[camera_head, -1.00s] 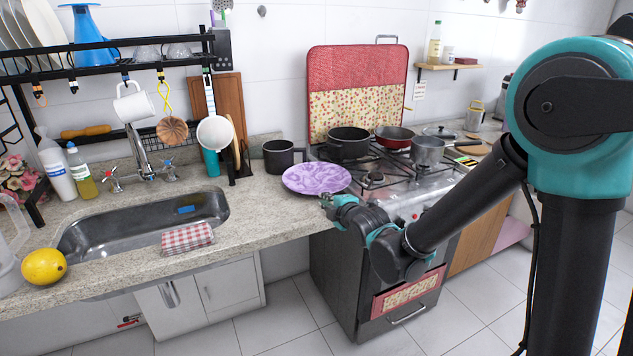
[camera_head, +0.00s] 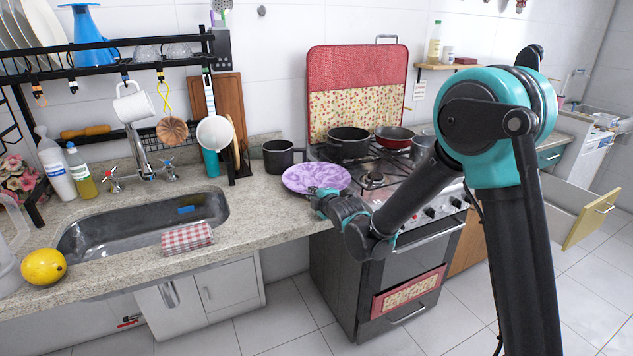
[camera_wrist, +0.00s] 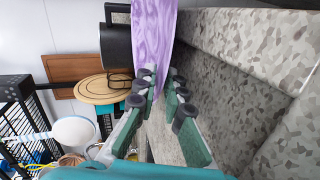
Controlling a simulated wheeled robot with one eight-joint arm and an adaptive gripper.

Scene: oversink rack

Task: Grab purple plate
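The purple plate (camera_head: 316,177), with a marbled pattern, sits on the counter at its right end, beside the stove. The fingers are apart, one on each side of the rim. I cannot tell whether either finger touches it.
A dark mug (camera_head: 280,157) stands just behind the plate. The stove (camera_head: 400,230) with pots is to the right. A sink (camera_head: 140,225) and a checkered cloth (camera_head: 187,238) lie to the left. A round wooden board (camera_wrist: 100,90) shows in the wrist view.

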